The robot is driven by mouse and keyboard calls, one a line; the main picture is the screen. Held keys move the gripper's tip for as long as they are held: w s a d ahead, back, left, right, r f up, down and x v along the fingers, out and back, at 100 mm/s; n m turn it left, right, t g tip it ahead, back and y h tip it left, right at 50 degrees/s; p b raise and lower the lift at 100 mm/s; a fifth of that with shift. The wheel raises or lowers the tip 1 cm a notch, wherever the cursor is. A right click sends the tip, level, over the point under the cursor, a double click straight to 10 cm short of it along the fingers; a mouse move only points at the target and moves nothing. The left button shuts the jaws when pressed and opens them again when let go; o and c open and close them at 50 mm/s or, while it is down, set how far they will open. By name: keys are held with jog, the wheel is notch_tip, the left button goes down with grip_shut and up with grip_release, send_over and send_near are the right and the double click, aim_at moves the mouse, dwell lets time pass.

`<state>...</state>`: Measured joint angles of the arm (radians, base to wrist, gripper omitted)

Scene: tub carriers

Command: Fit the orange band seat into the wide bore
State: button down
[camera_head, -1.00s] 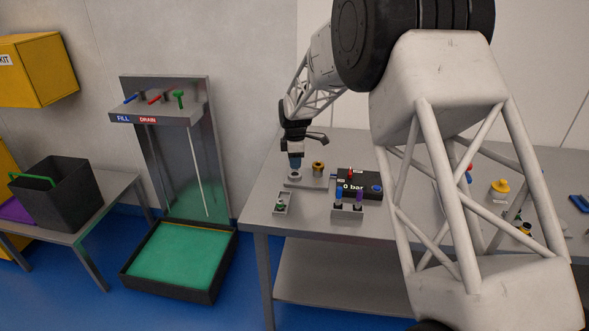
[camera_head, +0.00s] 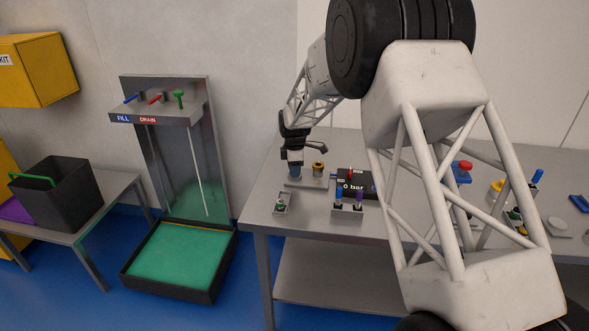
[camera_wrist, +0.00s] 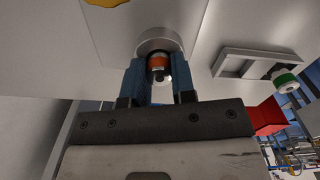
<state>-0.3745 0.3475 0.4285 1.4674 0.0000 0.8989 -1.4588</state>
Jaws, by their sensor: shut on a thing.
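My gripper (camera_head: 294,168) points down over the left end of a grey plate (camera_head: 311,184) on the table. In the wrist view, its two blue fingers (camera_wrist: 160,80) are shut on the orange band seat (camera_wrist: 158,62), a small dark piece with an orange band. The seat is at the mouth of a round grey boss (camera_wrist: 160,39), which appears to be the wide bore. The fingers and the seat cover the opening, so I cannot tell how deep the seat is in it.
A brass-coloured fitting (camera_head: 318,169) stands close right of my gripper on the plate. A black box reading 0 bar (camera_head: 352,186), a rack (camera_head: 347,212) with blue and purple pieces, and a small holder with a green-banded piece (camera_head: 282,203) are nearby.

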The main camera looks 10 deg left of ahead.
jog(key=shift+f, duration=0.1)
jog(key=c, duration=0.9)
grip_release()
jog(key=shift+c, duration=0.2)
notch_tip(320, 180, up, 12)
dwell(0.4)
dwell(0.4)
